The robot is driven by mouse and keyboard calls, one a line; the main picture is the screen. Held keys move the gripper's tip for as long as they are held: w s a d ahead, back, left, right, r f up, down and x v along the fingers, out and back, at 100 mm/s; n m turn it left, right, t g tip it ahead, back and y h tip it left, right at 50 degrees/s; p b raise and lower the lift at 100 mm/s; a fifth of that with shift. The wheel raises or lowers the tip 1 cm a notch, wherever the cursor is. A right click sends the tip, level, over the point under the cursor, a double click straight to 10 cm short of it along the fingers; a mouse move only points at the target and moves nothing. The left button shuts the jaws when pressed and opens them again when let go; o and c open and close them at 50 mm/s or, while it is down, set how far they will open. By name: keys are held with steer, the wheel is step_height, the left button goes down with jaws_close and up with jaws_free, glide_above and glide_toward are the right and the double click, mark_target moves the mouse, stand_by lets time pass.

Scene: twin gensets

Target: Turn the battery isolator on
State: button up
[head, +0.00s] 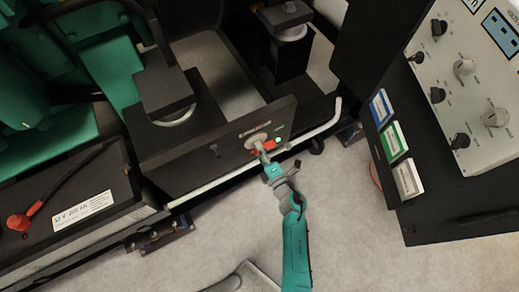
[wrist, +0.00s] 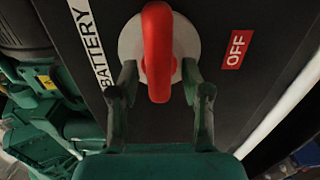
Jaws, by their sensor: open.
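The battery isolator is a red handle (wrist: 158,50) on a round pale plate (wrist: 184,38), mounted on a dark panel. In the wrist view the handle runs up and down the picture. A white BATTERY label (wrist: 90,45) is left of it and a red OFF label (wrist: 236,49) is right. My gripper (wrist: 160,98) is open, with one finger on each side of the handle's lower end. Whether the fingers touch it is unclear. In the head view my gripper (head: 265,157) is at the isolator's plate (head: 257,139) and partly hides the handle.
A pale rail (head: 310,133) runs along the panel's lower edge, close to my gripper. A black battery box (head: 95,208) stands at left. A control cabinet with knobs (head: 465,100) stands at right. The floor (head: 350,240) between is mostly clear.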

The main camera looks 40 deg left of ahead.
steer(key=v, duration=1.2)
stand_by(0.3)
steer(key=s+d+r+m+t+h, duration=0.35)
steer(key=d+m, duration=0.25)
steer(key=d, duration=0.2)
steer(key=s+d+r+m+t+h, duration=0.3)
steer(key=s+d+m, duration=0.25)
steer(key=d, duration=0.25)
steer(key=s+d+r+m+t+h, duration=0.3)
steer(key=s+d+m, duration=0.1)
steer(key=d+m, duration=0.3)
steer(key=s+d+r+m+g+h, duration=0.1)
steer(key=s+d+r+m+h, duration=0.6)
steer(key=s+d+r+m, duration=0.4)
steer(key=shift+s+r+m, duration=0.25)
steer(key=shift+s+m, duration=0.4)
steer(key=shift+m, duration=0.4)
steer(key=shift+g, duration=0.25)
